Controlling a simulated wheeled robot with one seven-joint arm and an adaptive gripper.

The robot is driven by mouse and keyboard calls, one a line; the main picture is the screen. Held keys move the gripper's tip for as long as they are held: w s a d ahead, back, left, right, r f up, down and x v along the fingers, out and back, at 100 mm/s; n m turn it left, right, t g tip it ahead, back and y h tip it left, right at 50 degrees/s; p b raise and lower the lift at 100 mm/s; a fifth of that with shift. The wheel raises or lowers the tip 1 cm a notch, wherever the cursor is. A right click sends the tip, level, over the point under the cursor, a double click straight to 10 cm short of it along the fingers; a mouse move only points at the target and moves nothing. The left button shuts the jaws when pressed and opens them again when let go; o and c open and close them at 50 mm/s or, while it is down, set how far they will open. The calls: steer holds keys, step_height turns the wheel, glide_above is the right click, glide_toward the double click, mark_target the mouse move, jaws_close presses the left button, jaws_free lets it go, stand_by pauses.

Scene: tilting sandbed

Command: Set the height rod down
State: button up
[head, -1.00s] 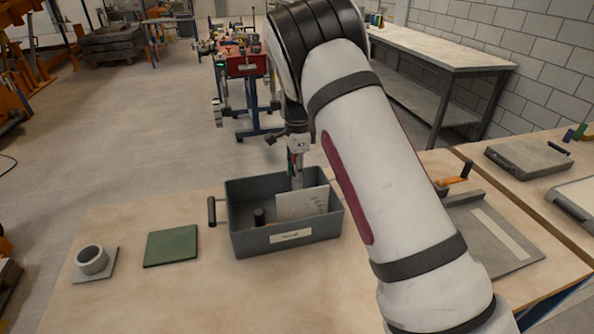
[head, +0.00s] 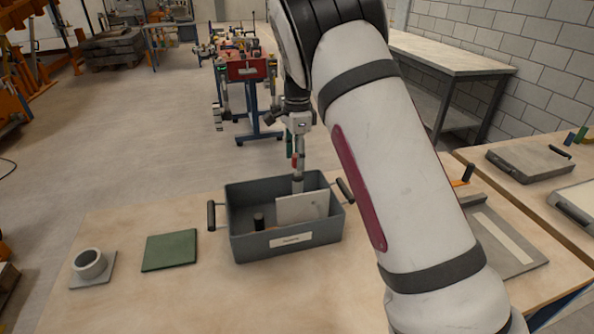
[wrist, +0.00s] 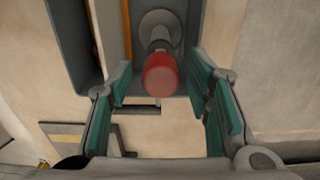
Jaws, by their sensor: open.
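The height rod (head: 297,183) stands upright inside a grey bin (head: 290,246), behind a pale plate (head: 302,207). In the wrist view its red top (wrist: 160,75) faces me, and a grey disc-like base shows below it on the bin floor. My gripper (wrist: 163,92) is open. Its green-padded fingers are spread on either side of the red top with gaps to both, and appear clear of the rod. In the head view my gripper (head: 294,150) is above the bin at the rod's top.
A small black cylinder (head: 259,220) stands in the bin, left of the plate. Left of the bin lie a green mat (head: 170,250) and a grey ring on a base (head: 90,263). A flat grey tray (head: 505,240) lies to the right. The table front is bare.

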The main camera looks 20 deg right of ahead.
step_height(320, 180, up, 5)
steer(key=shift+r, duration=0.1)
steer(key=shift+s+r, duration=0.1)
steer(key=shift+r, duration=0.3)
steer(key=s+r+n+t, duration=0.1)
steer(key=s+r+n, duration=0.25)
steer(key=s, duration=0.35)
steer(key=s+d+r+n+y, duration=0.1)
steer(key=s+r+n, duration=0.1)
steer(key=s+r, duration=0.4)
steer(key=s+r+n+t, duration=0.1)
steer(key=s+r+n, duration=0.2)
steer(key=s, duration=0.5)
steer(key=s+f+n+t, duration=0.1)
steer(key=s+n, duration=0.3)
steer(key=s, duration=0.5)
steer(key=s+f+n+t+h, duration=0.1)
steer(key=s+f+n, duration=0.2)
steer(key=s, duration=0.7)
steer(key=shift+s+a+n, duration=0.2)
steer(key=shift+s+n, duration=0.1)
steer(key=shift+n, duration=0.95)
steer(key=shift+f, duration=0.1)
